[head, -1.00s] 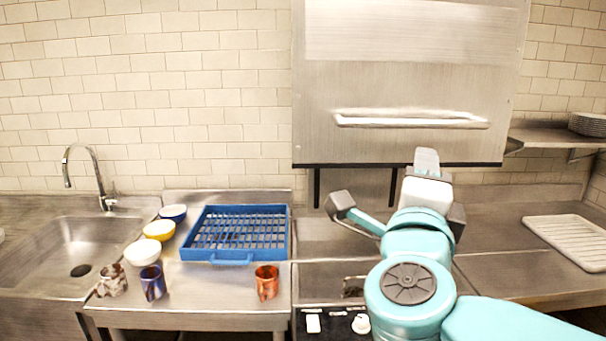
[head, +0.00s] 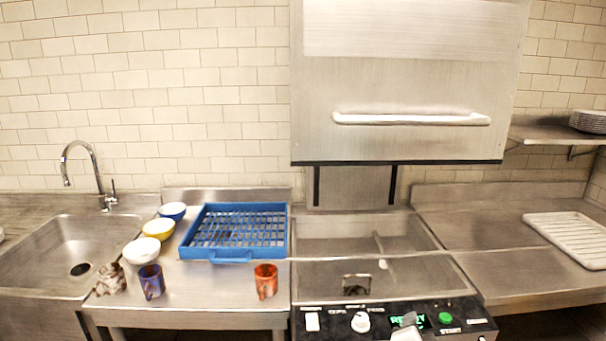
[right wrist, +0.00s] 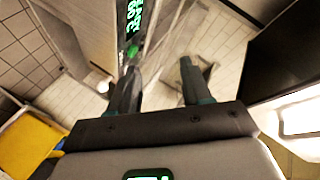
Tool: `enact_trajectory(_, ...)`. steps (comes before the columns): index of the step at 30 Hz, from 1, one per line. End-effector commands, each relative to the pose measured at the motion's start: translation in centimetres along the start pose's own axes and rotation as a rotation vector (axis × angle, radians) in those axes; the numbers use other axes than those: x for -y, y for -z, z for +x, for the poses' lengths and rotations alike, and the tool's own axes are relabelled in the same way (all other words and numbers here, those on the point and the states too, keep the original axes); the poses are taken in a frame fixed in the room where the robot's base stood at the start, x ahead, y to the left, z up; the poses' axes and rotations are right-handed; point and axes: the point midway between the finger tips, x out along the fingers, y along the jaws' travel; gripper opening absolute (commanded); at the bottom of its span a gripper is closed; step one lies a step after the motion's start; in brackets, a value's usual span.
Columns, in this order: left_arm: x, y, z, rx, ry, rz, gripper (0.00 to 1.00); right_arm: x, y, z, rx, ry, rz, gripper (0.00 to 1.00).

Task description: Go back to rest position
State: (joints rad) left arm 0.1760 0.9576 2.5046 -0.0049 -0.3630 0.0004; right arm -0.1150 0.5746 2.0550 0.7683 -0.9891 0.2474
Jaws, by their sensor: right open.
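My right gripper (right wrist: 158,82) is open and empty in the right wrist view, its two dark fingers spread apart over the tiled floor. In the head view, only a small pale part of my right arm shows at the bottom edge, in front of the machine's control panel (head: 455,318). The green lit display of that panel also shows at the top of the right wrist view (right wrist: 134,14). My left gripper is in neither view.
The dishwasher hood (head: 410,80) is raised. A blue rack (head: 222,256) stands on the left counter beside several bowls and mugs, including a copper mug (head: 265,281). A sink (head: 45,250) is at left, and a white ribbed tray (head: 570,238) at right.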

Motion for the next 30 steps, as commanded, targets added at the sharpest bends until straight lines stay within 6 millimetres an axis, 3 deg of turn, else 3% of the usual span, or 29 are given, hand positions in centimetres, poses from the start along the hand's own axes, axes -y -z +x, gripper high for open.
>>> enact_trajectory(1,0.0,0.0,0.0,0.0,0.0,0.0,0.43,-4.2,-2.3,0.6,0.071,-0.058,-0.076,0.48)
enact_trajectory(5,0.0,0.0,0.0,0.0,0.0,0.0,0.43,-13.6,-8.0,-0.2,0.294,-0.168,-0.25,0.48)
enact_trajectory(9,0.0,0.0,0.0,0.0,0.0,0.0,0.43,-22.7,-14.0,-4.6,0.598,-0.261,-0.412,0.48)
enact_trajectory(13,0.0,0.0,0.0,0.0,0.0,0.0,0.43,-28.7,-18.4,-11.3,0.909,-0.292,-0.54,0.48)
enact_trajectory(18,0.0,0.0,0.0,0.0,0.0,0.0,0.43,-31.3,-21.1,-19.2,1.237,-0.224,-0.693,0.48)
enact_trajectory(21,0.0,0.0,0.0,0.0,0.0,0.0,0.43,-31.7,-21.4,-21.5,1.352,-0.177,-0.759,0.48)
enact_trajectory(30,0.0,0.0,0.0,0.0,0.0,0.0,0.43,-31.8,-21.5,-21.9,1.384,-0.163,-0.786,0.48)
